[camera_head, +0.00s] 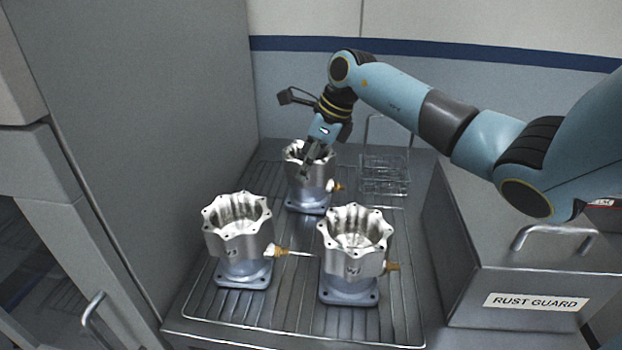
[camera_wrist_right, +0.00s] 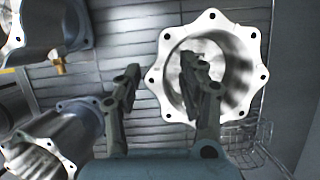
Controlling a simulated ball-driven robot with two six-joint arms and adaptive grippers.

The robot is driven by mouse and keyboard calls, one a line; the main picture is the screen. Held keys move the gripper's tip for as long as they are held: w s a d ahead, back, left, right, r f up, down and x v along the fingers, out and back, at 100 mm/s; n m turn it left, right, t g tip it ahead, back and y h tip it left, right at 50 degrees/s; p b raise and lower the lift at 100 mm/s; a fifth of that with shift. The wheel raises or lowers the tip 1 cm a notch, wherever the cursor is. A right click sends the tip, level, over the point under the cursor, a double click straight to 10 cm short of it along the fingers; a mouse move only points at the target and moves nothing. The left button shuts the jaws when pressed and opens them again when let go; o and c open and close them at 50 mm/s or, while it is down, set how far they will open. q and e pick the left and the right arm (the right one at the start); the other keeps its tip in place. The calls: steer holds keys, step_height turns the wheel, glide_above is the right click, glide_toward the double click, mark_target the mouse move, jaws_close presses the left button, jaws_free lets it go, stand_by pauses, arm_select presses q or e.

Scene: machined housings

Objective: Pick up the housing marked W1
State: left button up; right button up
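Three silver machined housings with scalloped, flanged tops and blue-grey square bases stand upright: one at the back (camera_head: 295,180), one front left (camera_head: 238,240), one front right (camera_head: 354,262). The front two carry small dark marks on their faces, too small to read surely; I cannot tell which is W1. My right gripper (camera_head: 308,162) is at the back housing's open top. In the right wrist view its fingers (camera_wrist_right: 160,75) are spread, one over the housing's bore (camera_wrist_right: 240,100) and one outside the rim. Contact is not clear. My left gripper is out of view.
The housings stand on a wire rack (camera_head: 300,322), with brass-coloured fittings on their sides. A wire basket (camera_head: 385,178) is at the back right. A grey box labelled RUST GUARD (camera_head: 535,302) stands at the right. A grey wall (camera_head: 150,130) bounds the left.

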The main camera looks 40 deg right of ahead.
jaws_close()
steer(key=shift+r, duration=0.1)
